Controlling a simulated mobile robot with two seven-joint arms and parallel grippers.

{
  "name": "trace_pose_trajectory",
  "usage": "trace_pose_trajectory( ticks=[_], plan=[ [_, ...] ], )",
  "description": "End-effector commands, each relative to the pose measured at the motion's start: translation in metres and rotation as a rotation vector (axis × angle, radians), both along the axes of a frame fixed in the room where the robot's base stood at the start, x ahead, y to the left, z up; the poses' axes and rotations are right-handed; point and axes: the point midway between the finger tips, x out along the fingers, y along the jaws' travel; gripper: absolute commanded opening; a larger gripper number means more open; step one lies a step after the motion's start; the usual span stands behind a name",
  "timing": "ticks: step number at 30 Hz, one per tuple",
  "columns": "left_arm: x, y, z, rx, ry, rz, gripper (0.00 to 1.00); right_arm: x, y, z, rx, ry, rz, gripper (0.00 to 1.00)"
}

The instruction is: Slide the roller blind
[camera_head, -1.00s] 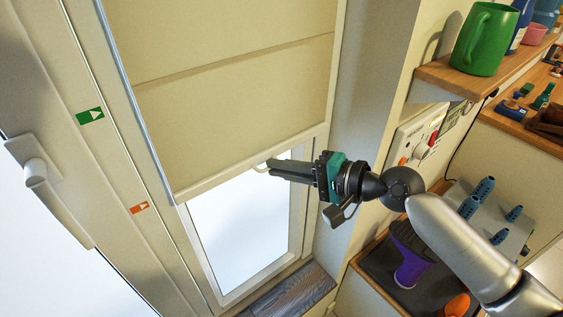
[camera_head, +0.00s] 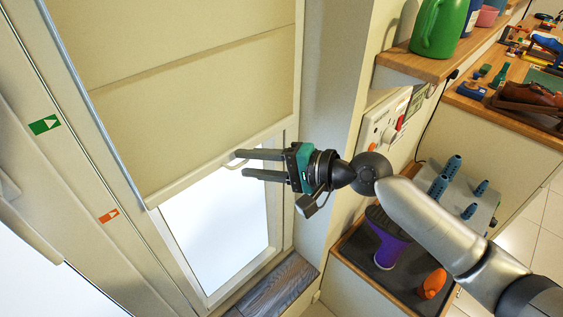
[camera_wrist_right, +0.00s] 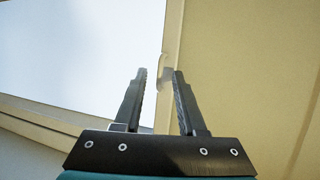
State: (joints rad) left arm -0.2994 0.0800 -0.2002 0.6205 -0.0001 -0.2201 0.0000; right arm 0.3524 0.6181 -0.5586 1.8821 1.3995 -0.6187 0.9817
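The beige roller blind (camera_head: 190,95) hangs over the upper part of the window, its pale bottom bar (camera_head: 190,182) slanting across the middle of the head view. A small pale pull handle (camera_head: 232,164) sticks out from the bar. My right gripper (camera_head: 241,163) is open at the handle, one finger above it and one below. In the right wrist view the open fingers (camera_wrist_right: 156,73) point at the blind's edge, with a pale piece of the handle (camera_wrist_right: 164,75) near the tips; contact cannot be told. My left gripper is out of view.
Bright window glass (camera_head: 225,225) shows below the bar. A green arrow label (camera_head: 44,125) and an orange one (camera_head: 108,216) mark the left frame.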

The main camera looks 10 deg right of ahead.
Motion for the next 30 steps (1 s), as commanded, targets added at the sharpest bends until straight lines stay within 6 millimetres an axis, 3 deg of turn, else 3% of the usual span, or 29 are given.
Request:
trace_pose_trajectory(
  ticks=[8,21,30],
  plan=[
    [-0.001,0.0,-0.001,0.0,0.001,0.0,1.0,-0.012,-0.021,0.005,-0.004,0.0,-0.001,0.4],
    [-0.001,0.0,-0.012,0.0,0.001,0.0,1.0,-0.055,-0.091,0.024,-0.004,0.005,-0.001,0.4],
    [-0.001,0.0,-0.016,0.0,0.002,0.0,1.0,-0.071,-0.119,0.034,-0.001,0.003,-0.001,0.4]
  ],
)
